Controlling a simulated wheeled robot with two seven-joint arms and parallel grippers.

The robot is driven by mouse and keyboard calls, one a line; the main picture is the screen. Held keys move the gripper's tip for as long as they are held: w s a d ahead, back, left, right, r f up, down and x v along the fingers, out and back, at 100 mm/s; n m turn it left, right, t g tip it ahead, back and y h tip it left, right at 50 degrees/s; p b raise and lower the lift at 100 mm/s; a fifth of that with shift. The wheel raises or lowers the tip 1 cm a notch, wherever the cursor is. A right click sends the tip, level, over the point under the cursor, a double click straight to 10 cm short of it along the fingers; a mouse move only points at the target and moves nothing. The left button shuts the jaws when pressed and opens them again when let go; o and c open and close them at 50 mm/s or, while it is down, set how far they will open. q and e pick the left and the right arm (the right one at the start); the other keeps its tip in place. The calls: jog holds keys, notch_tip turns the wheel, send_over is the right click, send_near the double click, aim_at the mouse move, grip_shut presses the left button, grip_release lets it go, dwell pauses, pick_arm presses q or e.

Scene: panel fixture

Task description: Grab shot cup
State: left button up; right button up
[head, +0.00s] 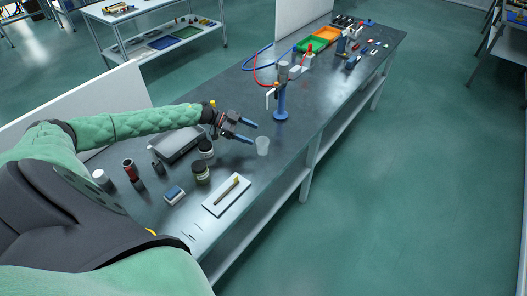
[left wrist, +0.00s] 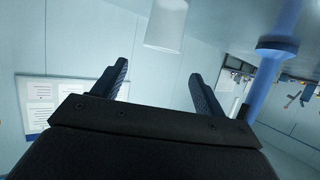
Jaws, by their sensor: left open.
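The shot cup (head: 262,146) is a small, clear, whitish cup standing on the dark bench top, near its front edge. My left gripper (head: 250,132) is open and empty, with its blue-tipped fingers just left of and behind the cup, apart from it. In the left wrist view the cup (left wrist: 165,25) shows at the top, beyond the gap between the two spread fingers (left wrist: 158,82). My right gripper is not in view.
A blue stand (head: 281,105) with a faucet-like top rises behind the cup. Dark jars (head: 200,172) stand left of it. A white tray (head: 214,206) with a brush-like tool lies in front. Orange and green bins (head: 325,37) sit at the far end.

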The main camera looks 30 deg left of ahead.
aim_at(265, 143)
pick_arm(q)
jog(key=shift+f+b, duration=0.55)
jog(key=shift+f, duration=0.45)
jog(key=shift+d, duration=0.15)
jog(key=shift+p+x, duration=0.5)
jog(key=shift+x, duration=0.7)
jog(key=p+x, duration=0.2)
jog(key=x, duration=0.2)
jog(key=shift+w+d, duration=0.1)
jog(key=shift+w+d+f, duration=0.15)
jog(key=shift+d+f, duration=0.1)
jog(key=shift+d, duration=0.1)
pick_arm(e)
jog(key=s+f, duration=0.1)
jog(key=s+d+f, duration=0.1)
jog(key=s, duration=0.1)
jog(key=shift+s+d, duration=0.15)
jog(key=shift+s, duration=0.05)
pick_arm(q)
jog(key=shift+c, duration=0.4)
jog(key=c, duration=0.9)
